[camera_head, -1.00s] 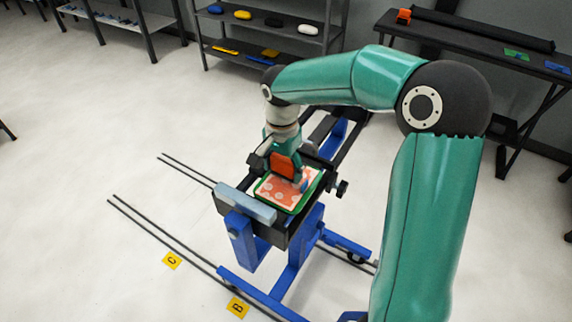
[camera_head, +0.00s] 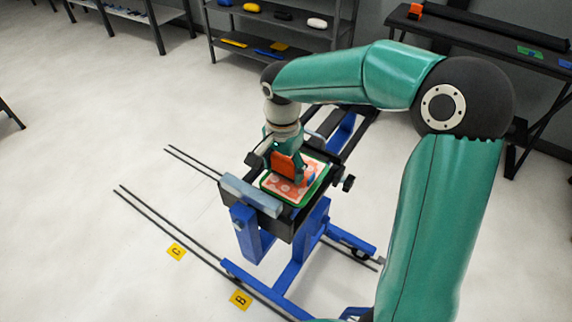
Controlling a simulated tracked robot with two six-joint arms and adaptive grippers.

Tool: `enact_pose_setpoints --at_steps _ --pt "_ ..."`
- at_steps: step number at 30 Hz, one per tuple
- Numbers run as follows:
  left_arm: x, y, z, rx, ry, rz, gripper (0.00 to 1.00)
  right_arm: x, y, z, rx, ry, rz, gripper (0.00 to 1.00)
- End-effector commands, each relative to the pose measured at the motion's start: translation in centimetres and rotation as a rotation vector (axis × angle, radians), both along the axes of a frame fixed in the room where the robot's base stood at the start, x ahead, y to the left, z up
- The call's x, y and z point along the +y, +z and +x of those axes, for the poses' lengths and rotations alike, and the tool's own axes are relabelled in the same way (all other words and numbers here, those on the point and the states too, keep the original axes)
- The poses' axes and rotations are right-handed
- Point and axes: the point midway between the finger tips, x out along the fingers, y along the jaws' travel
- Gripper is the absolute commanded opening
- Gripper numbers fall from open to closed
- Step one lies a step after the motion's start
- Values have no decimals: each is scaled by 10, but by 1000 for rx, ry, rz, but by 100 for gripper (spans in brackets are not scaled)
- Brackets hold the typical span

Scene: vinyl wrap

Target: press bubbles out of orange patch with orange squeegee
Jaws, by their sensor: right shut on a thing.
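The orange patch (camera_head: 283,190) lies on a green-edged panel (camera_head: 292,206) held in a dark frame on a blue stand. Pale round bubbles show on the patch. My right gripper (camera_head: 285,152) comes down over the patch from above and is shut on the orange squeegee (camera_head: 286,167). The squeegee is upright with its lower edge at the patch; whether it touches I cannot tell. The gripper and squeegee hide the far part of the patch. My left gripper is not in view.
A light grey-blue bar (camera_head: 250,195) lies along the frame's near left side. A dark knob (camera_head: 348,183) sticks out on the right. Dark rails run along the floor by yellow markers C (camera_head: 176,251) and B (camera_head: 240,300). Shelves (camera_head: 280,35) and a dark table (camera_head: 480,45) stand behind.

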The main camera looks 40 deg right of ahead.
Motion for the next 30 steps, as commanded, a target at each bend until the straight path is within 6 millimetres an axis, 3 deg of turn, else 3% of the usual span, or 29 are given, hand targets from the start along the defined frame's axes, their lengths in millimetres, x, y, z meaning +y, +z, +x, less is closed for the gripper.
enact_pose_setpoints --at_steps 8,20,30 --pt "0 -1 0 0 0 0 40 2 -1 -1 2 1 1 44" --pt "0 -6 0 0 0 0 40 21 -1 -6 1 2 1 44" --pt "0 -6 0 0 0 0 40 22 0 -6 2 1 0 44"
